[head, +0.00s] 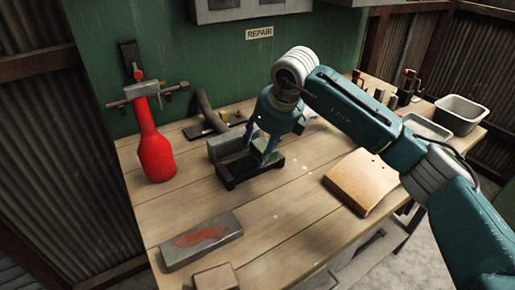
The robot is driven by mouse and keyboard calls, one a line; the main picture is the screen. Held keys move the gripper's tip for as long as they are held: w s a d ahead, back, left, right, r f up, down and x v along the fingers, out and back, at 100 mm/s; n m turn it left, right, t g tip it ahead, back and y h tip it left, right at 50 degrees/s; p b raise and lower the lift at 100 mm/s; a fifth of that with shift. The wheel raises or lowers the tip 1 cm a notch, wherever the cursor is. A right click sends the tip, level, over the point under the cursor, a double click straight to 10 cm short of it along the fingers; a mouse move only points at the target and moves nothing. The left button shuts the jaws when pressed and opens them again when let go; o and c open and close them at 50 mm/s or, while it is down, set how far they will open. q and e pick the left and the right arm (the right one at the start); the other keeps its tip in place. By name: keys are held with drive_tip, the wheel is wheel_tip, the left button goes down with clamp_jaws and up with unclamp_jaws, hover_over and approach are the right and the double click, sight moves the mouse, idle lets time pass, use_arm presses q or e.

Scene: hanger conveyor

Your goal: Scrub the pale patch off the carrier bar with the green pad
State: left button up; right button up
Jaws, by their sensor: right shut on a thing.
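My right gripper (265,153) reaches down over a black open-topped holder (245,180) on the bench. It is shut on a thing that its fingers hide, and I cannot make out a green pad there. A grey block (228,147) shows at the holder's left and back side, beside the fingers. A grey bar-shaped block (226,224) with a reddish patch lies flat at the front left of the bench. I cannot tell which piece is the carrier bar, and no pale patch is clear. My left gripper is not in view.
A tan board (360,182) lies right of the holder. A small brown block (217,279) is at the front edge. Grey trays (461,115) stand far right. The middle of the wooden bench (275,215) is clear.

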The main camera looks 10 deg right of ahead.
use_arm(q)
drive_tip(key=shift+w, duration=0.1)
use_arm(e)
drive_tip(key=shift+w+d+r, duration=0.1)
drive_tip(key=shift+w+d, duration=0.15)
drive_tip(key=shift+d, duration=0.4)
drive_tip(key=shift+w+r+p, duration=0.1)
drive_tip(key=shift+r+p, duration=0.3)
drive_tip(key=shift+r, duration=0.1)
drive_tip(key=shift+d+r+p, duration=0.2)
drive_tip(key=shift+r+p, duration=0.2)
drive_tip(key=shift+r, duration=0.2)
drive_tip(key=shift+d+r+p, duration=0.2)
drive_tip(key=shift+r+p, duration=0.15)
drive_tip(key=shift+r, duration=0.25)
drive_tip(key=shift+a+r+p, duration=0.2)
drive_tip(key=shift+r+p, duration=0.25)
drive_tip(key=shift+r, duration=0.4)
drive_tip(key=shift+a+r, duration=0.15)
drive_tip(key=shift+r, duration=0.15)
drive_tip(key=shift+a, duration=0.1)
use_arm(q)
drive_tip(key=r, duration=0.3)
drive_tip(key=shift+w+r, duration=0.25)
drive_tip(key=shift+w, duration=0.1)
